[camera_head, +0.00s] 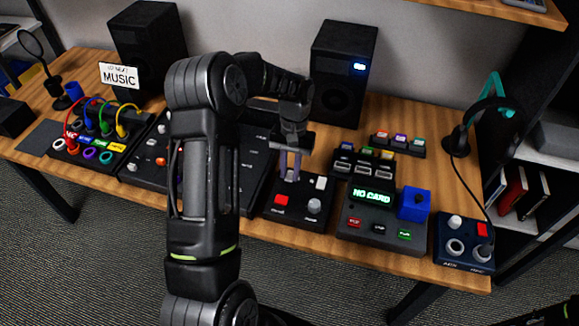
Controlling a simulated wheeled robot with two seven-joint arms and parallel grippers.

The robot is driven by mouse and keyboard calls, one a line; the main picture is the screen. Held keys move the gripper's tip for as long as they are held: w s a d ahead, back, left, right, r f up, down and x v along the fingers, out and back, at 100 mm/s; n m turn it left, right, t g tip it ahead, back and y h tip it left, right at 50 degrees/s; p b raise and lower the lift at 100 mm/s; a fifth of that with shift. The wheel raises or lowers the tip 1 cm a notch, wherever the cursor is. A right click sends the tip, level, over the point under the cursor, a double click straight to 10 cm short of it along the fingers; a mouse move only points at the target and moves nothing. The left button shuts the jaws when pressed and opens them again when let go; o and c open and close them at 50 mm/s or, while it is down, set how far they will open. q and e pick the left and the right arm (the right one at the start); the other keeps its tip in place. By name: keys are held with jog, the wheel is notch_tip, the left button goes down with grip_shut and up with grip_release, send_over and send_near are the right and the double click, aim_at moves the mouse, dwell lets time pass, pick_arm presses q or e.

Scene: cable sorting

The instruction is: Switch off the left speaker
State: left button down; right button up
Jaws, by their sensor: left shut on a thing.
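The left speaker (150,38) is a tall black box at the back left of the desk, partly behind a white MUSIC sign; no lit light shows on it. The right speaker (343,75) stands behind my arm with a blue light lit on its front. A small black control box (300,205) with a red button, a white button and a grey knob sits near the desk's front edge. My left gripper (290,165) points down over its back left part, shut on a small pale control (291,177) there. The fingers hide most of that control.
A card device (382,222) reading NO CARD and a blue cube stand right of the control box. A dark blue box (463,243) is at the right end. A cable panel (95,135) is at left. My left arm hides part of the mixer (255,165).

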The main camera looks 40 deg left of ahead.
aim_at(292, 171)
pick_arm(q)
jog(key=shift+w, duration=0.1)
jog(key=c, duration=1.2)
grip_release()
jog(key=shift+c, duration=0.2)
jog(key=b+v, duration=0.1)
jog(key=v, duration=0.6)
jog(key=shift+w+a+r, duration=0.15)
jog(key=shift+w+r, duration=0.05)
jog(key=shift+r, duration=0.2)
